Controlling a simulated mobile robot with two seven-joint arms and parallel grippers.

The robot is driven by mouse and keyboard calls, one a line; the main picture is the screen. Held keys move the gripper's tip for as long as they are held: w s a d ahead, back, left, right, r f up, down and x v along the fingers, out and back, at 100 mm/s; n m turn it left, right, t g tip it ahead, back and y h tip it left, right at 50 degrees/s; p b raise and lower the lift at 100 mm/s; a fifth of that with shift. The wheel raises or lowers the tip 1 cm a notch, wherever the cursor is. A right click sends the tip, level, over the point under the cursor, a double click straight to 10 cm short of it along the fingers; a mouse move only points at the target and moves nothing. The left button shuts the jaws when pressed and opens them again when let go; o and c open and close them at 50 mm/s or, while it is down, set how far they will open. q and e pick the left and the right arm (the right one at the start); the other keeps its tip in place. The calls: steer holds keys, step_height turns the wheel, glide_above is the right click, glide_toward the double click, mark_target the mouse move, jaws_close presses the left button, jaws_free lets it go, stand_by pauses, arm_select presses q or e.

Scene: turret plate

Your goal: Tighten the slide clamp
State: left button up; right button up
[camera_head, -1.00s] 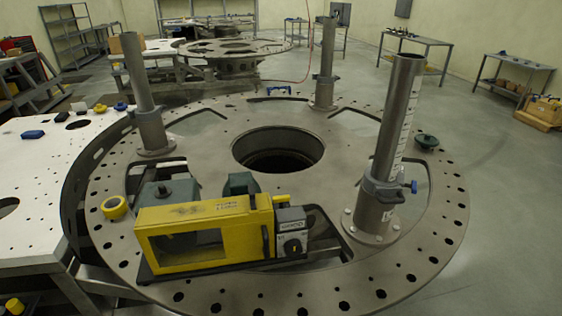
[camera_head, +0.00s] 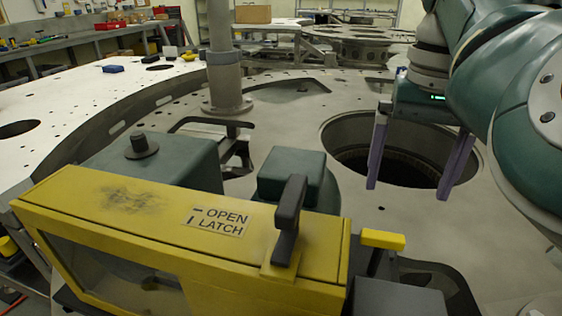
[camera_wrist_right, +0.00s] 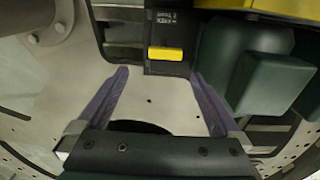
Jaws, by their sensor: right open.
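A grey post (camera_head: 224,85) with a collar (camera_head: 223,57) stands on the round turret plate (camera_head: 300,118) in the head view. I cannot tell whether this collar is the slide clamp. My right gripper (camera_head: 408,190) points down over the plate's central hole, its two purple fingers spread and nothing between them. In the right wrist view, the open fingers (camera_wrist_right: 160,73) point toward a small yellow handle (camera_wrist_right: 165,54), with a gap between them. The foot of a post (camera_wrist_right: 48,22) shows at that view's upper left. My left gripper is in neither view.
A yellow box (camera_head: 170,215) marked OPEN LATCH, with a dark latch lever (camera_head: 288,220), fills the near left. Beside it is a yellow handle (camera_head: 383,239). Green housings (camera_head: 292,172) stand behind the box. The plate around the central hole (camera_head: 390,150) is largely clear.

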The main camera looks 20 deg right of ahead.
mark_target(383, 235)
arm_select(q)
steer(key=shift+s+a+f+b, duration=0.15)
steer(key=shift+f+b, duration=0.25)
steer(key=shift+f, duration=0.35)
arm_select(e)
steer(key=f, duration=1)
steer(key=shift+w+a+f, duration=0.1)
steer(key=shift+w+a, duration=0.2)
steer(key=shift+a, duration=0.05)
steer(key=shift+c, duration=0.4)
steer(key=c, duration=1.1)
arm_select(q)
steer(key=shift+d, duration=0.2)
